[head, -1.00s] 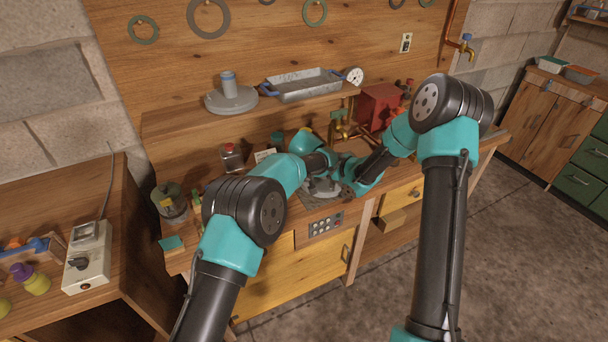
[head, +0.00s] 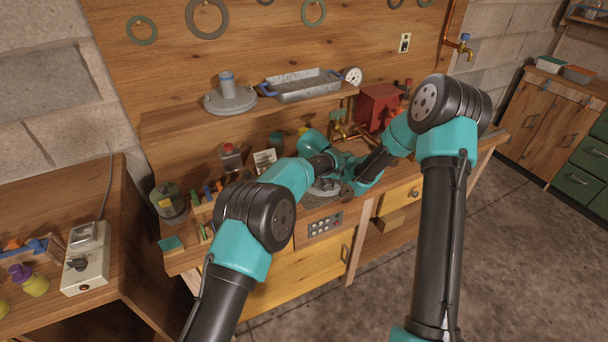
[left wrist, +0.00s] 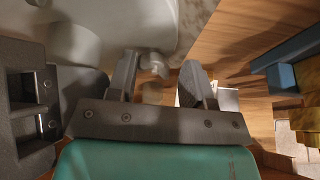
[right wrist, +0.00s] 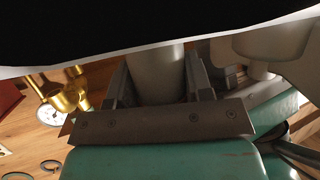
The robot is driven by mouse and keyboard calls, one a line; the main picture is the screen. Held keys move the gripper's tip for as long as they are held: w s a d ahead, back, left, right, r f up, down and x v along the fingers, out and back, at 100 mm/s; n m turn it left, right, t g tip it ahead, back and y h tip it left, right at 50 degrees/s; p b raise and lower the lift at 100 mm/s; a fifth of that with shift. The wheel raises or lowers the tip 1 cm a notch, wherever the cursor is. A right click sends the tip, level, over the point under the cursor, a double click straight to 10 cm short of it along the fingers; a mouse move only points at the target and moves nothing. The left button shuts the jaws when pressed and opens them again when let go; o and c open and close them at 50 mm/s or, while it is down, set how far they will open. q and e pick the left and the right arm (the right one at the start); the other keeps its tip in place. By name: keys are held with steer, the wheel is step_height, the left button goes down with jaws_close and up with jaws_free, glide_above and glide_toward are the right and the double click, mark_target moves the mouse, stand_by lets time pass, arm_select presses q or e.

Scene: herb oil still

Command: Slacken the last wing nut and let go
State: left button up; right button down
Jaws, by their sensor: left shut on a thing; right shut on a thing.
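The wing nut (left wrist: 154,65) is a small pale grey metal piece between the fingers of my left gripper (left wrist: 160,78), beside a large grey rounded metal body (left wrist: 190,22). My left gripper is shut on it, though the contact is dim and blurred. My right gripper (right wrist: 158,76) is shut on a pale grey upright cylinder (right wrist: 156,62), with a finger on each side. In the head view, both grippers meet at the grey metal still (head: 323,189) on the bench, and my arms hide most of it and the nut.
The bench holds a bottle (head: 230,157), a dark canister (head: 168,201) and a red box (head: 379,105). Brass and copper pipework (head: 342,131) stands close behind the grippers. The shelf above carries a lidded grey disc (head: 230,99) and a metal tray (head: 300,86).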

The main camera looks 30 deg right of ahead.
arm_select(q)
steer(key=shift+o, duration=1.1)
steer(key=shift+w+a+f+n, duration=0.2)
steer(key=shift+w+f+n, duration=0.15)
steer(key=shift+n, duration=0.35)
steer(key=shift+s, duration=0.1)
steer(key=shift+d, duration=0.1)
steer(key=o, duration=0.9)
steer(key=shift+s+d, duration=0.2)
steer(key=shift+o, duration=0.3)
steer(key=shift+r, duration=0.1)
steer(key=v, duration=0.8)
steer(key=shift+w+r, duration=0.15)
steer(key=shift+r, duration=0.15)
steer(key=shift+a+f, duration=0.15)
